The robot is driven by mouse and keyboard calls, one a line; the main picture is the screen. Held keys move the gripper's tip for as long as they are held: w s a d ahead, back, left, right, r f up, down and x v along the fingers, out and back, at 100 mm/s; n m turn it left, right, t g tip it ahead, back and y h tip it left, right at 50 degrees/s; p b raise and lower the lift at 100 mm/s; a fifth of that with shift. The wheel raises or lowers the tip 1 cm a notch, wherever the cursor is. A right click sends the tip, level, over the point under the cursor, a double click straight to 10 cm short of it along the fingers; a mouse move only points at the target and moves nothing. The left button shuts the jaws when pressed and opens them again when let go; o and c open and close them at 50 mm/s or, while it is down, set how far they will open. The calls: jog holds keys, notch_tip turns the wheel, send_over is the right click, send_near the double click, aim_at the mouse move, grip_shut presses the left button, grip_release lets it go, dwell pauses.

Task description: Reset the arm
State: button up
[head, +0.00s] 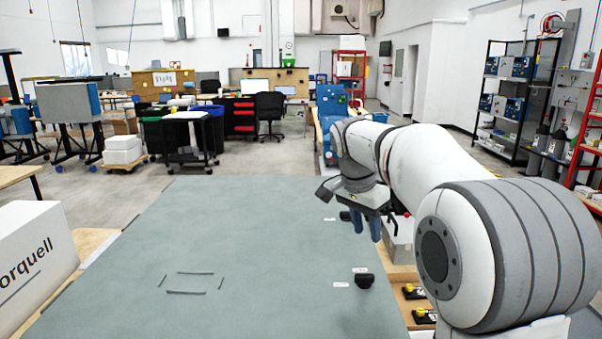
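My arm reaches in from the right side of the head view, over the right edge of the green-grey table mat (230,240). It is bent, with its wrist hanging down. My gripper (367,226) points down near the mat's right edge. Its two blue fingers stand a little apart, and I see nothing between them. It appears to be above the surface, but the exact height is hard to tell.
A black knob-like part (365,281) sits on the mat's right side, with small white labels nearby. Dark strips (187,293) mark a rectangle at the left. A white box (35,262) stands left. Black-and-yellow parts (424,316) lie beside the mat. The mat's middle is clear.

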jog(key=s+f+n+y, duration=0.1)
jog(key=s+f+n, duration=0.2)
jog(key=s, duration=0.6)
jog(key=s+f+n+t, duration=0.1)
jog(key=s+f+n, duration=0.3)
jog(key=s, duration=0.5)
jog(key=s+d+f+n+t+y, duration=0.1)
jog(key=s+f+n, duration=0.2)
jog(key=s, duration=0.6)
jog(key=shift+f+n+y, duration=0.3)
jog(key=shift+f, duration=0.25)
jog(key=shift+d, duration=0.1)
